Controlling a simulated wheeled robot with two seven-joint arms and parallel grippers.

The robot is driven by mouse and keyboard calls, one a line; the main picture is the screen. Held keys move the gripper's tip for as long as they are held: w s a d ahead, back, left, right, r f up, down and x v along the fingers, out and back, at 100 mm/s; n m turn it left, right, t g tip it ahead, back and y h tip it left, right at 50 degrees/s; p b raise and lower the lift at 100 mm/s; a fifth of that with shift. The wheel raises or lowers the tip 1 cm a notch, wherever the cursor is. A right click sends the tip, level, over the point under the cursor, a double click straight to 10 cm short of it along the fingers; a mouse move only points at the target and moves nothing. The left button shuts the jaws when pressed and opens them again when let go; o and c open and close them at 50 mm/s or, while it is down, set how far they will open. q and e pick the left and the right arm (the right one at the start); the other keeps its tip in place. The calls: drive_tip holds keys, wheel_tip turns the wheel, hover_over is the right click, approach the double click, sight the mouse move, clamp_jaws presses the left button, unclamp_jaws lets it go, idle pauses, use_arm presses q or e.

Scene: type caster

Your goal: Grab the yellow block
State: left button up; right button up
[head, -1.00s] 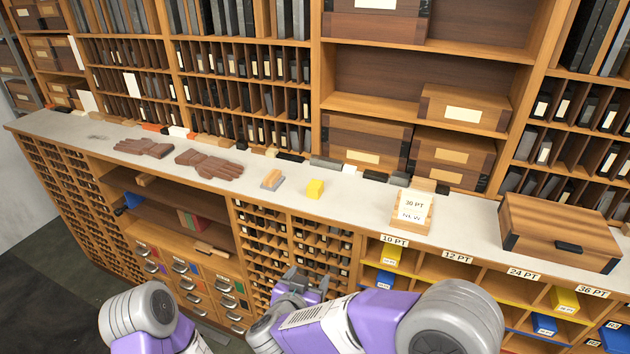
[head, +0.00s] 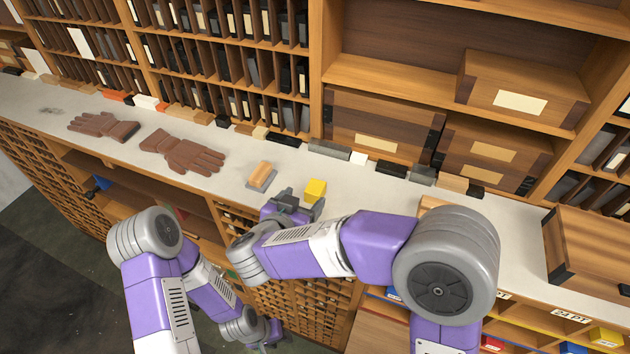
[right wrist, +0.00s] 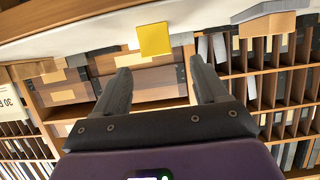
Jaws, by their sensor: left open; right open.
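The yellow block (head: 315,190) sits on the pale counter (head: 232,190) near its front edge. My right gripper (head: 294,205) is open and empty, just in front of the block and to its left in the head view. In the right wrist view, which looks upside down, the yellow block (right wrist: 155,39) lies just beyond the two open fingers (right wrist: 160,70), roughly centred, with nothing between them. My left gripper (head: 272,334) is open, low in front of the cabinet and well below the counter top.
A small wood-topped block on a grey base (head: 262,176) stands left of the yellow block. Brown gloves (head: 182,152) lie further left. Several small blocks line the counter's back, and a wooden box (head: 590,250) stands at the right.

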sight(314, 190)
drive_tip(key=shift+w+d+f, duration=0.2)
drive_tip(key=shift+w+d, duration=0.05)
drive_tip(key=shift+x, duration=2.65)
drive_tip(key=shift+d, duration=0.1)
drive_tip(key=c, duration=1.1)
